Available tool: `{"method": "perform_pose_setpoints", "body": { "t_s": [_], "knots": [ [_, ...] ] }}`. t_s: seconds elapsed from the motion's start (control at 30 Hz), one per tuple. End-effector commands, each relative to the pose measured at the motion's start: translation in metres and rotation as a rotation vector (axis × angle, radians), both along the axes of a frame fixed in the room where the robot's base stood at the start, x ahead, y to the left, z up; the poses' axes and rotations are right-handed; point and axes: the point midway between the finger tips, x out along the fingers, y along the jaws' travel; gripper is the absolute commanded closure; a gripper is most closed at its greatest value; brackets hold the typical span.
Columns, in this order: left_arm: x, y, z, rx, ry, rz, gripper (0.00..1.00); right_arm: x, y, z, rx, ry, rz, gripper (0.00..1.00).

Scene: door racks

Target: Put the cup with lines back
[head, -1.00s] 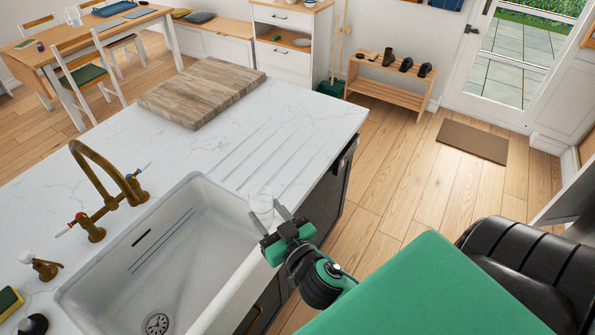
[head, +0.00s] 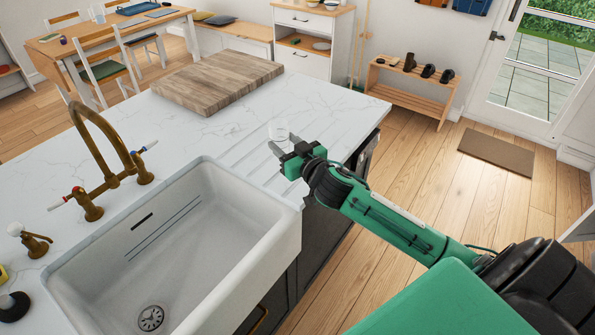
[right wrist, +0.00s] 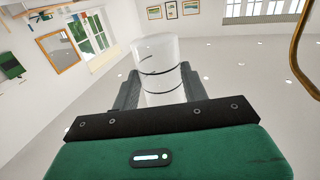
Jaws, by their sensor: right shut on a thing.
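The cup with lines (head: 278,129) is a pale, see-through cup. In the right wrist view the cup (right wrist: 160,65) shows dark curved lines around it. My right gripper (head: 283,144) is shut on the cup, with one finger on each side of it. It holds the cup over the grooved drainboard part of the white counter (head: 215,133). I cannot tell whether the cup touches the surface. My left gripper is not in view.
The white sink (head: 190,250) lies in front, with a brass tap (head: 105,150) to its left. A wooden board (head: 218,82) lies at the counter's back. The grooved area between board and sink is clear.

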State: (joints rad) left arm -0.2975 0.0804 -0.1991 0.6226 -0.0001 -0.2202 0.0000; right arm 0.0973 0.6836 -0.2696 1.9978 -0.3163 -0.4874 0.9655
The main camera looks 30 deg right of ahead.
Motion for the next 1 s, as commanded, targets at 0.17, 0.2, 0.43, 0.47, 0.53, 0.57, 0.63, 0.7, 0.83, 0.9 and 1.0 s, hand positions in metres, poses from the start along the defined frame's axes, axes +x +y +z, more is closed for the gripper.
{"method": "perform_pose_setpoints", "body": {
  "t_s": [0.17, 0.2, 0.43, 0.47, 0.53, 0.57, 0.63, 0.7, 0.83, 0.9, 1.0],
  "knots": [
    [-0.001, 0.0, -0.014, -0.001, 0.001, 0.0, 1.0, 0.038, -0.053, 0.036, -0.004, -0.008, -0.042, 0.85],
    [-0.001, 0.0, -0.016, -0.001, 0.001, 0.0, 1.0, 0.042, -0.062, 0.042, -0.001, -0.008, -0.05, 0.85],
    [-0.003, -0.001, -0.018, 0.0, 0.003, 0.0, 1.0, 0.055, -0.087, 0.058, 0.011, -0.006, -0.073, 0.85],
    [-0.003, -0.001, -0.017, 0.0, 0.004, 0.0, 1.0, 0.055, -0.087, 0.055, 0.012, -0.006, -0.074, 0.85],
    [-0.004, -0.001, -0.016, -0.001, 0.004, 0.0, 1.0, 0.055, -0.087, 0.042, 0.013, -0.004, -0.074, 0.85],
    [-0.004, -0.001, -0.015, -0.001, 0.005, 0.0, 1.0, 0.055, -0.087, 0.034, 0.013, -0.002, -0.074, 0.85],
    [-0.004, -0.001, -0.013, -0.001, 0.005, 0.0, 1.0, 0.055, -0.087, 0.015, 0.015, -0.002, -0.075, 0.85],
    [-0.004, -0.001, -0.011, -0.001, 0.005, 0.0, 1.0, 0.054, -0.087, -0.004, 0.014, -0.003, -0.075, 0.85],
    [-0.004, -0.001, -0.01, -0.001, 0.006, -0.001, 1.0, 0.054, -0.087, -0.04, 0.015, -0.003, -0.074, 0.85],
    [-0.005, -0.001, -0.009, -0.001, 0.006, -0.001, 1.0, 0.054, -0.086, -0.058, 0.015, -0.003, -0.074, 0.85],
    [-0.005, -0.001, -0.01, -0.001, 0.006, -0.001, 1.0, 0.054, -0.086, -0.079, 0.015, -0.004, -0.074, 0.85]
  ]
}}
